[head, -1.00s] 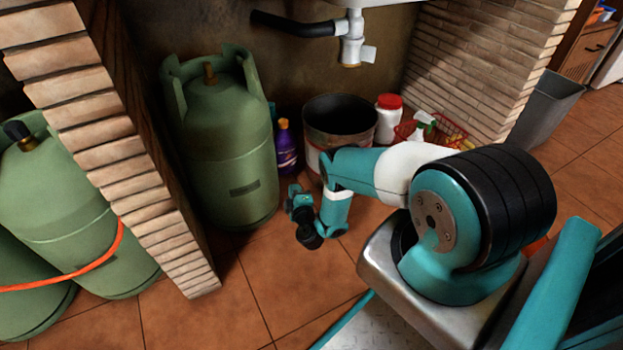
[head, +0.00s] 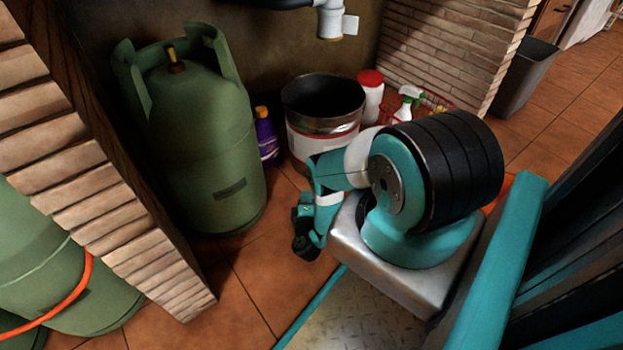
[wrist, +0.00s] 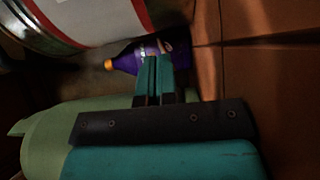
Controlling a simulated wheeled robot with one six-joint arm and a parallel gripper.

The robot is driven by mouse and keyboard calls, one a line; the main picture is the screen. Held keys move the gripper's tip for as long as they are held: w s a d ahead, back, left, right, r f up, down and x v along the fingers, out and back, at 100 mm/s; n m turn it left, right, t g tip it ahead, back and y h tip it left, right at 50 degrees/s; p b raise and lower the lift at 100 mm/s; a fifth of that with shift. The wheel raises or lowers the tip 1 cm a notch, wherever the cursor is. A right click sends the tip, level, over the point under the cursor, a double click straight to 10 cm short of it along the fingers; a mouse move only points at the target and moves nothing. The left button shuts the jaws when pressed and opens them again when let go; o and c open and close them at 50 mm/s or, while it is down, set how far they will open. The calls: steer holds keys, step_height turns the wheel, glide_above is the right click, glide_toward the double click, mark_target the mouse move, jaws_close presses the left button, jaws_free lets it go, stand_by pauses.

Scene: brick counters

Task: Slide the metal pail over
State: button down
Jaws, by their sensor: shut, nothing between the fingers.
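The metal pail (head: 325,112) stands upright on the tiled floor under the sink, with a dark open top and a white and red band. In the wrist view the pail (wrist: 85,18) fills the upper left, close to my gripper (wrist: 154,65). The gripper's teal fingers are shut together with nothing between them, and they are apart from the pail in the picture. In the head view my arm's end hangs low in front of the pail and covers part of its lower right; the fingertips are hard to make out there.
A large green gas cylinder (head: 205,145) stands left of the pail. A purple bottle (head: 266,135) is between them, and it shows beyond my fingers in the wrist view (wrist: 125,56). A red-capped white jar (head: 371,95) and a red basket (head: 430,103) stand to the right. Brick piers flank the recess.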

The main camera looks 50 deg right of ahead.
steer(key=shift+n, duration=0.3)
steer(key=b+x, duration=0.4)
steer(key=shift+w+r, duration=0.15)
steer(key=shift+w, duration=0.25)
steer(key=shift+w+d+b, duration=0.45)
steer(key=shift+d+b, duration=0.05)
steer(key=shift+b, duration=0.7)
steer(key=shift+s+d+r+b, duration=0.1)
steer(key=shift+d+r+b, duration=0.1)
steer(key=shift+d, duration=0.5)
steer(key=shift+w+d+r+b, duration=0.1)
steer(key=shift+d+b, duration=0.15)
steer(key=shift+d, duration=0.45)
steer(key=shift+s+d+r+b, duration=0.1)
steer(key=shift+d+r+b, duration=0.1)
steer(key=shift+d, duration=0.45)
